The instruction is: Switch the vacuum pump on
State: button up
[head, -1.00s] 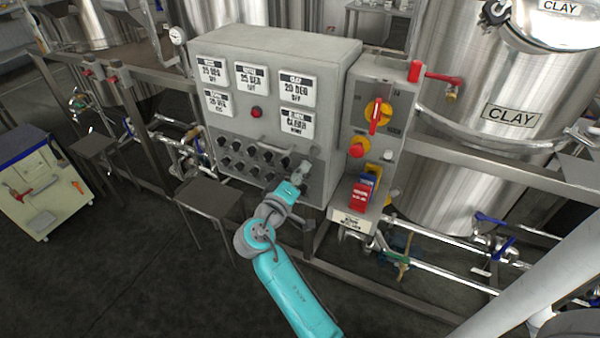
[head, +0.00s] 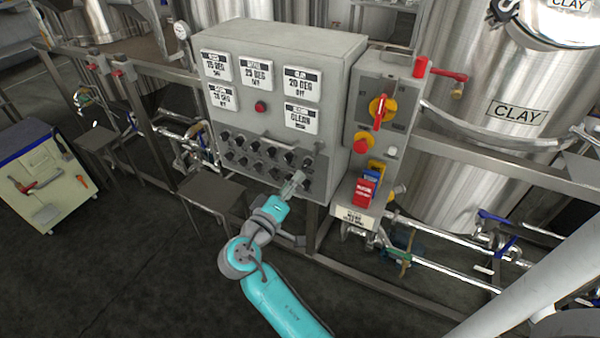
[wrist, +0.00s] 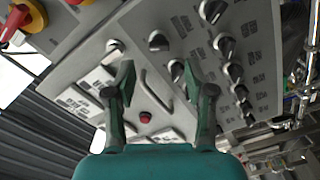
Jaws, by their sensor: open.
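A grey control cabinet (head: 340,85) carries two rows of black rotary knobs (head: 250,147) on its lower front. The label lettering by the knobs is too small to read, so I cannot tell which one is the vacuum pump's. My gripper (head: 294,184) is in front of the lower right end of the knob rows. In the wrist view my gripper (wrist: 158,80) is open and empty, its fingers apart and facing the panel. Several knobs (wrist: 225,45) show to the right of the fingers, and one knob (wrist: 158,41) lies ahead, roughly between them. A bar handle (wrist: 157,88) also shows between the fingers.
A red button (head: 261,107) and white display plates (head: 301,119) sit above the knobs. To the right is a switch box with a red and yellow rotary switch (head: 380,110). A steel stand (head: 212,192) is at lower left. Steel tanks (head: 480,150) stand behind.

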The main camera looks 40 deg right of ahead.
jog(key=shift+v, duration=2.7)
jog(key=s+f+n+t+y, duration=0.4)
jog(key=f+n+y, duration=0.1)
jog(key=f, duration=0.7)
jog(key=s+a+f+n+t+y, duration=0.2)
jog(key=s+a+f+y, duration=0.45)
jog(key=s, duration=0.45)
jog(key=s+a+r+m+t+y, duration=0.1)
jog(key=s+a+r, duration=0.1)
jog(key=s, duration=0.5)
jog(key=s+a+r+m+y, duration=0.2)
jog(key=s+r, duration=0.3)
jog(key=s, duration=0.2)
jog(key=s+a+r+m+t+y, duration=0.1)
jog(key=s+a+r+y, duration=0.1)
jog(key=s, duration=0.5)
jog(key=shift+r+m+t, duration=0.3)
jog(key=shift+r+m, duration=0.1)
jog(key=shift+r, duration=0.3)
